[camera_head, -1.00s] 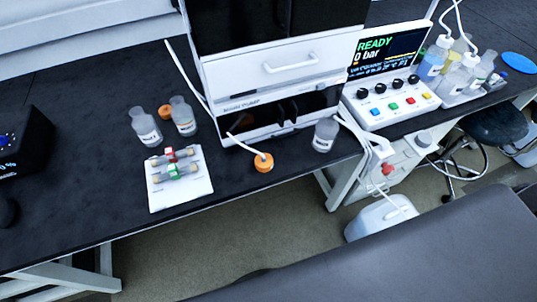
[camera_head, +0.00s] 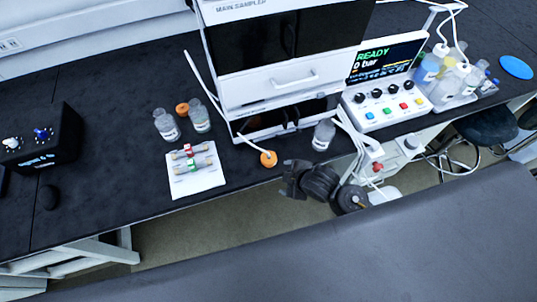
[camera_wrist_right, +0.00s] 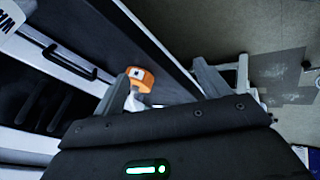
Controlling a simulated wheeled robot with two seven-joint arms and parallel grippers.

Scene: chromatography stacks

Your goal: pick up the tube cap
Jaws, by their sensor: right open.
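The tube cap (camera_head: 268,159) is a small orange cap with a white tube running into it, and it lies near the front edge of the black bench. It also shows in the right wrist view as an orange cap (camera_wrist_right: 143,77) with a pale face, close to the left finger. My right gripper (camera_head: 287,179) is just right of and in front of the cap, over the bench's front edge. In the wrist view its two fingers (camera_wrist_right: 163,85) stand apart with nothing held between them. My left gripper is in neither view.
A white card with vials (camera_head: 197,182) lies to the left. A bottle (camera_head: 323,134) stands right of the tube cap, and the white instrument (camera_head: 275,95) rises behind it. The bench between card and cap is bare.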

